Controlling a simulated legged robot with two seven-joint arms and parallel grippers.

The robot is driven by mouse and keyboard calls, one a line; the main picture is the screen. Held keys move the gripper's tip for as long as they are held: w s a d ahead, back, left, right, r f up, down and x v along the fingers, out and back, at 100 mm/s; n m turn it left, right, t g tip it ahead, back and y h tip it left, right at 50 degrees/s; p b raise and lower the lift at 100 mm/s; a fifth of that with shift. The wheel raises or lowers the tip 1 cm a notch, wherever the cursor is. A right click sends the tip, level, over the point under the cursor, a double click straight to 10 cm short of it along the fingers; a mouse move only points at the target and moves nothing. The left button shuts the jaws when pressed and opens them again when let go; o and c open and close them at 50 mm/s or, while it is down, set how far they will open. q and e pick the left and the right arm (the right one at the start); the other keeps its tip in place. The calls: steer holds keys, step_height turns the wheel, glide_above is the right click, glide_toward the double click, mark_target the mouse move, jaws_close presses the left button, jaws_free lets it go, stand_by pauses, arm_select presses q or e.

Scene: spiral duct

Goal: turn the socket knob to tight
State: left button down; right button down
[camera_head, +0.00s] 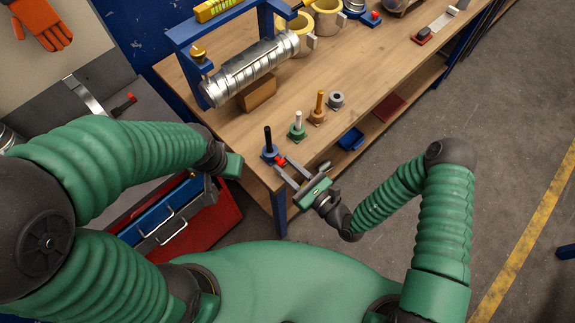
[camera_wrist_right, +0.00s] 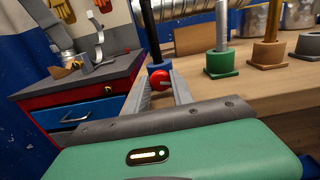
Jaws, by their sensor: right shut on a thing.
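The red knob (camera_head: 281,161) is on the front side of the blue socket (camera_head: 269,153), which holds an upright black post (camera_head: 267,137) near the bench corner. My right gripper (camera_head: 284,164) reaches in from the lower right, its fingers on either side of the knob, shut on it. In the right wrist view, the red knob (camera_wrist_right: 159,80) shows between the two fingertips (camera_wrist_right: 159,86), with the blue socket (camera_wrist_right: 161,68) and black post (camera_wrist_right: 149,30) behind. A pale slot or bar shows on the knob. My left gripper (camera_head: 233,166) is left of the bench corner; its fingers cannot be made out.
A green socket with a white post (camera_head: 297,131), an orange-brown socket (camera_head: 317,115) and a grey socket (camera_head: 336,99) stand along the bench edge. A spiral duct (camera_head: 250,72) lies behind under a blue frame (camera_head: 183,38).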

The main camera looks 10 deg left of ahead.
steer(key=shift+w+a+r, duration=0.1)
steer(key=shift+w+a, duration=0.05)
steer(key=shift+a, duration=0.05)
arm_select(q)
steer(key=shift+s+a, duration=0.1)
steer(key=shift+a, duration=0.2)
steer(key=shift+d, duration=0.1)
arm_select(e)
steer(key=shift+w+d, duration=0.1)
steer(key=shift+w, duration=0.05)
steer(key=m+p, duration=0.2)
steer(key=shift+r+m, duration=0.2)
steer(key=shift+m, duration=0.1)
steer(key=shift+m+p, duration=0.3)
steer(key=shift+m, duration=0.5)
steer(key=shift+f+m, duration=0.2)
steer(key=shift+m, duration=0.5)
arm_select(q)
steer(key=v, duration=0.2)
steer(key=shift+w+r, duration=0.3)
steer(key=shift+r, duration=0.1)
